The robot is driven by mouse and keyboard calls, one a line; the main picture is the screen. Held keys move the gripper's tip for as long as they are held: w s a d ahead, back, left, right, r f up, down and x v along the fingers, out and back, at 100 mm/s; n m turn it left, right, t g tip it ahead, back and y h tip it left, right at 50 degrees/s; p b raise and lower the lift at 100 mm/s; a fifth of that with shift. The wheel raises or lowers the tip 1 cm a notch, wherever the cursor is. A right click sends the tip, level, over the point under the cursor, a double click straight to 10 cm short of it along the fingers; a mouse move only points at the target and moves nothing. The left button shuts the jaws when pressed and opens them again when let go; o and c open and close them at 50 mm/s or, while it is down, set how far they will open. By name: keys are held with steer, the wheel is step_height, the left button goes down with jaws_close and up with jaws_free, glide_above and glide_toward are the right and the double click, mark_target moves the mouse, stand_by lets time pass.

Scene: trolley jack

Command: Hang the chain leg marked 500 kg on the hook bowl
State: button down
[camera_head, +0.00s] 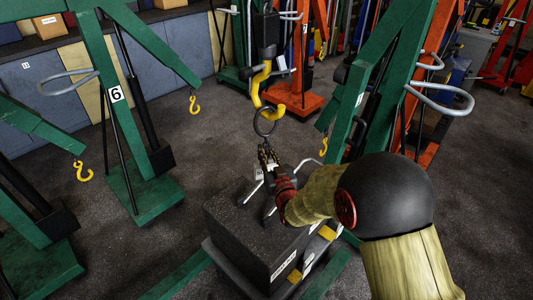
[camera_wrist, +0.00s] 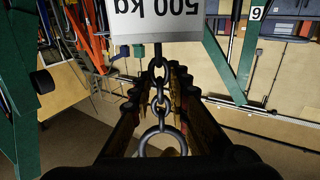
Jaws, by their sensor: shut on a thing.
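The yellow hook (camera_head: 257,92) hangs from a dark block, with its bowl low and opening to the right. A dark ring (camera_head: 265,133) at the top of the chain leg overlaps the bowl in the head view; I cannot tell whether it is around the bowl or in front of it. My gripper (camera_head: 268,157) is just below the ring, shut on the chain leg. In the wrist view the chain (camera_wrist: 159,88) runs between the fingers (camera_wrist: 160,100), with the ring (camera_wrist: 162,140) near the palm side. The white tag (camera_wrist: 157,18) reads 500 kg, upside down.
A dark heavy block (camera_head: 250,235) with a white label stands below my gripper. Green crane frames (camera_head: 118,100) with smaller yellow hooks (camera_head: 193,105) stand left; another green post (camera_head: 360,100) rises close on the right. An orange crane (camera_head: 295,100) stands behind the hook.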

steer(key=shift+r, duration=0.15)
steer(key=c, duration=1.6)
jaws_free()
